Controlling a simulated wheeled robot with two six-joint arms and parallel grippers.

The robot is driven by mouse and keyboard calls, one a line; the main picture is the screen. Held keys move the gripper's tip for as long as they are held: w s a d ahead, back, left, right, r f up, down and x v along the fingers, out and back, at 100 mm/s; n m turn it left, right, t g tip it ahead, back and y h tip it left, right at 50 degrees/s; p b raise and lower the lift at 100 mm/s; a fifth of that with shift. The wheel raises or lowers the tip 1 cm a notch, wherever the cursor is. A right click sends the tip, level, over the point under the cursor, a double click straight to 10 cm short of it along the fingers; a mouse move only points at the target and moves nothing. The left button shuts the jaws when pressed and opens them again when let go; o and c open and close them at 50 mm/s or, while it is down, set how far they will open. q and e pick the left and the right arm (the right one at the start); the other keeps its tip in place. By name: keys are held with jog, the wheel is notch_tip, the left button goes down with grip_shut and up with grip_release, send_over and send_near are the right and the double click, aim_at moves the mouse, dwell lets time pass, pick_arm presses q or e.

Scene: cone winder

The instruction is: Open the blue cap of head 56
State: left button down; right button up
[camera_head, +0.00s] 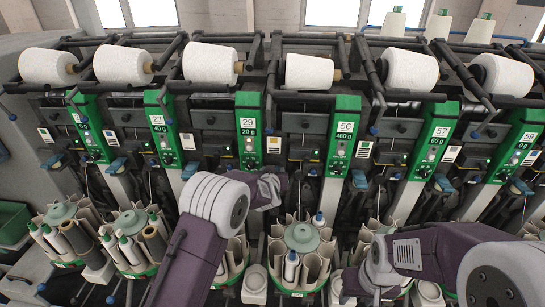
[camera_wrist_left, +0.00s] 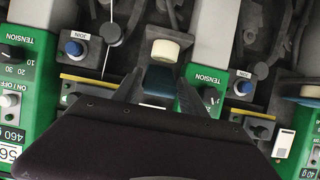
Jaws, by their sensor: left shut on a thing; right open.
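Head 56 has a green panel (camera_head: 345,127) with a number label in the middle of the head view. The left wrist view shows this panel upside down at its left edge (camera_wrist_left: 12,128). My left gripper (camera_head: 272,190) reaches between the panels of heads 29 and 56. In the left wrist view, its dark fingers (camera_wrist_left: 160,88) are shut on a dark blue cap (camera_wrist_left: 158,78) just below a cream roller (camera_wrist_left: 165,50). The arm hides this cap in the head view; whether it is tilted I cannot tell. My right gripper (camera_head: 354,280) is open, low at the right.
Neighbouring heads have green panels, such as 29 (camera_head: 249,128) and 57 (camera_head: 435,135), and similar blue caps (camera_head: 360,179). White yarn packages (camera_head: 309,71) line the top. Round bobbin magazines (camera_head: 302,238) crowd the space below; one stands close to my right gripper.

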pick_arm(q)
jog(key=shift+w+r+g+p, duration=0.3)
jog(key=shift+r+g+p, duration=0.6)
jog(key=shift+p, duration=3.2)
jog(key=shift+f+p, duration=0.25)
jog(key=shift+p, duration=0.5)
